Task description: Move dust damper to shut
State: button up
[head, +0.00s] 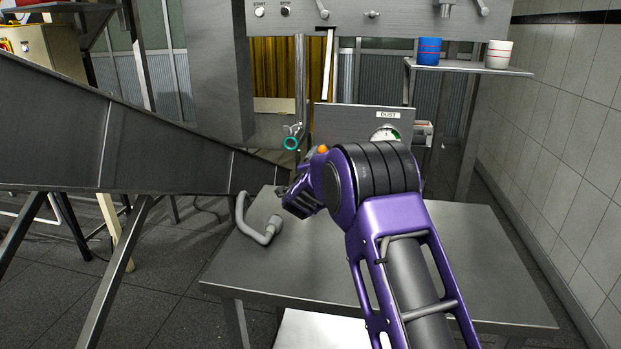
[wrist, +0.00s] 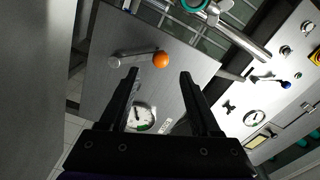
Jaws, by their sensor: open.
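The dust damper lever (wrist: 136,56) is a short grey bar on a grey panel (wrist: 105,35), with an orange ball knob (wrist: 161,60) at one end and a round pivot at the other. In the head view the orange knob (head: 322,149) shows just above my wrist, which hides the rest of the lever. The panel (head: 340,118) carries a DUST label (head: 388,115) and a round gauge (head: 386,134). My gripper (wrist: 158,75) is open and empty, facing the panel. In the wrist view the knob appears just beyond the fingertips, between their lines; I see no contact.
A grey table (head: 450,250) stands below my arm, with a bent grey pipe (head: 262,232) on it. A large metal chute (head: 110,140) slopes in from the left. A teal ring (head: 291,143) hangs by a post left of the panel. Cups stand on a shelf (head: 465,66) at right.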

jog(key=s+a, duration=0.2)
jog(key=s, duration=0.8)
jog(key=shift+s, duration=0.15)
